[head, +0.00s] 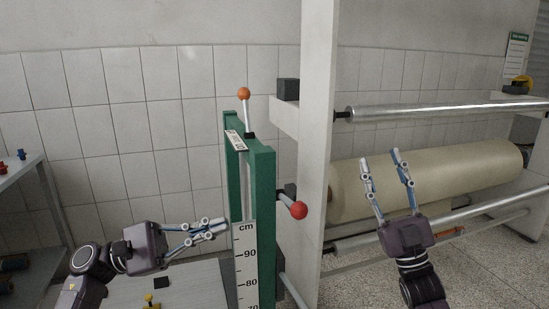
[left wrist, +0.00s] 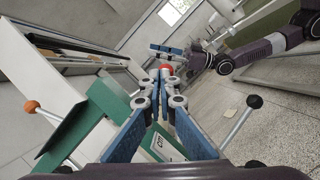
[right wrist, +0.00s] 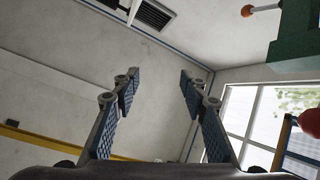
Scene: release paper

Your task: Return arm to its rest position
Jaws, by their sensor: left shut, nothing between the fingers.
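My left gripper (head: 222,226) is at the lower left of the head view, pointing right, its fingers together and empty. Its tips are just left of the green post (head: 262,185) with the cm scale (head: 246,270). In the left wrist view its fingertips (left wrist: 164,88) meet, with the red knob (left wrist: 166,67) beyond them. My right gripper (head: 381,158) points upward in front of the large paper roll (head: 450,175). Its fingers are apart with nothing between them. The right wrist view shows the same open fingers (right wrist: 157,75) against wall and ceiling.
An orange-knobbed lever (head: 244,94) stands on top of the green post. A red-knobbed lever (head: 298,210) sticks out right of it. A white upright (head: 317,130) and a metal bar (head: 440,110) frame the roll. A shelf (head: 22,165) stands far left.

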